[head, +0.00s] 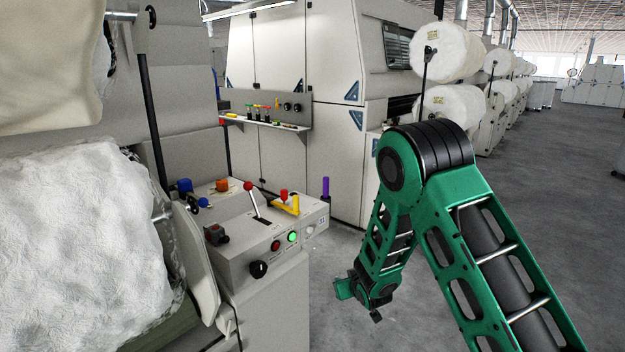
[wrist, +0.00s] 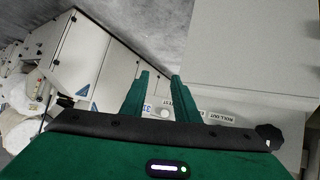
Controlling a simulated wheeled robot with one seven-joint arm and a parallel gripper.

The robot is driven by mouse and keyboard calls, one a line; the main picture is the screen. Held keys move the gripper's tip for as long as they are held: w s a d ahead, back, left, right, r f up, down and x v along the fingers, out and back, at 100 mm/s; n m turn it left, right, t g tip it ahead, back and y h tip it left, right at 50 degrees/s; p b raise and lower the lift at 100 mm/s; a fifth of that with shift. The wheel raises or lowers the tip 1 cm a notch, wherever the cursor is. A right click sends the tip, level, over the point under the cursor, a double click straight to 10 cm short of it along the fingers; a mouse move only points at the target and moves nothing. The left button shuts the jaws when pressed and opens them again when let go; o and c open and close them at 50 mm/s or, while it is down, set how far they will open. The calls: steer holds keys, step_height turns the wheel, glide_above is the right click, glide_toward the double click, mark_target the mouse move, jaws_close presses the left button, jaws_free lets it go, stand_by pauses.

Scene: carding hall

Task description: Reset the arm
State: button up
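My green arm (head: 480,235) rises from the lower right, bends at a black elbow joint and hangs down to the right of the control console (head: 285,238). My gripper (head: 343,289) shows small at its lower end in the head view, over the floor and apart from the console's side. In the wrist view my gripper (wrist: 160,75) has its two green fingers apart with nothing between them. Behind the fingers are the grey floor and a pale panel with labels, one reading "ROLLOUT" (wrist: 218,117).
The console carries a red-knobbed lever (head: 254,202), a lit green button (head: 292,237) and a black knob (head: 259,269). A purple cylinder (head: 325,188) stands at its far right corner. A large white fibre roll (head: 85,250) fills the left. Open floor (head: 570,180) lies right.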

steer(key=s+d+r+m+g+h, duration=0.1)
steer(key=s+d+r+m+g, duration=0.1)
steer(key=s+d+r, duration=0.45)
steer(key=s+d+r+m+g+h, duration=0.1)
steer(key=s+d+r+h, duration=0.2)
steer(key=d, duration=0.7)
steer(key=s+d+r+m+g, duration=0.2)
steer(key=s+d+r, duration=0.35)
steer(key=d, duration=0.35)
steer(key=s+d+r+m+g, duration=0.1)
steer(key=s+r+g, duration=0.1)
steer(key=s, duration=1)
steer(key=s+d+r+m+g+y, duration=0.1)
steer(key=s+d+r+m+g, duration=0.1)
steer(key=s, duration=1)
steer(key=s+d+r+m+g+y, duration=0.1)
steer(key=s+r+m+g, duration=0.1)
steer(key=s, duration=1)
steer(key=shift+d+r, duration=0.25)
steer(key=shift+r, duration=0.55)
